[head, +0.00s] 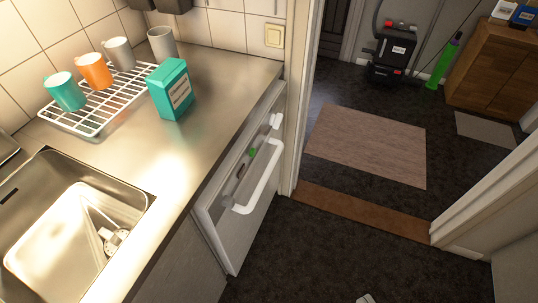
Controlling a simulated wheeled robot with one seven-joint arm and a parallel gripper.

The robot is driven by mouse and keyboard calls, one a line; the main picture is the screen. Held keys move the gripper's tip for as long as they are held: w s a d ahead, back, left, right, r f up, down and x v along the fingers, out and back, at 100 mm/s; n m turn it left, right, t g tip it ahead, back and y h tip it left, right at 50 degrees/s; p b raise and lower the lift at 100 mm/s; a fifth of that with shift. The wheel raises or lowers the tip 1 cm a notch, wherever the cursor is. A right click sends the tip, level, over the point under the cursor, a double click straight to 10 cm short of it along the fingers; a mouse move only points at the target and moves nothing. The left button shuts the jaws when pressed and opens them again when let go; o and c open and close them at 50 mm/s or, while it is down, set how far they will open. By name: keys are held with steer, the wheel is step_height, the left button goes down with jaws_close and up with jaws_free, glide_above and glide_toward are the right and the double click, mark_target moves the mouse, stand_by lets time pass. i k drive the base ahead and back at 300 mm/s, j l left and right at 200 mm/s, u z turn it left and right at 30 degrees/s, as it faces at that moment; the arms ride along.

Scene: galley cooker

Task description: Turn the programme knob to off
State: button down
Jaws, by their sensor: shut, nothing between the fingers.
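The white appliance front (225,235) is under the counter, seen at a steep angle. A white knob (275,121) sticks out near the far end of its panel; its pointer and markings are too small to read. A green spot (252,152) and a small dark grey part (241,170) show on the same panel. A white bar handle (262,183) runs below them. Only the pale tip of what looks like my gripper (365,298) shows at the bottom edge, shut and empty, over the floor and well apart from the knob. The rest of it is out of frame.
The steel counter (155,150) holds a white rack (75,122) with several mugs and a teal box (170,90). A sink (75,215) is at the left. A doorway with a brown threshold (360,210) stands beyond the appliance. The dark floor before it is clear.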

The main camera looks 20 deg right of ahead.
mark_target(275, 121)
steer(key=i+l+z, duration=0.25)
steer(key=i+l, duration=0.65)
steer(key=l, duration=0.15)
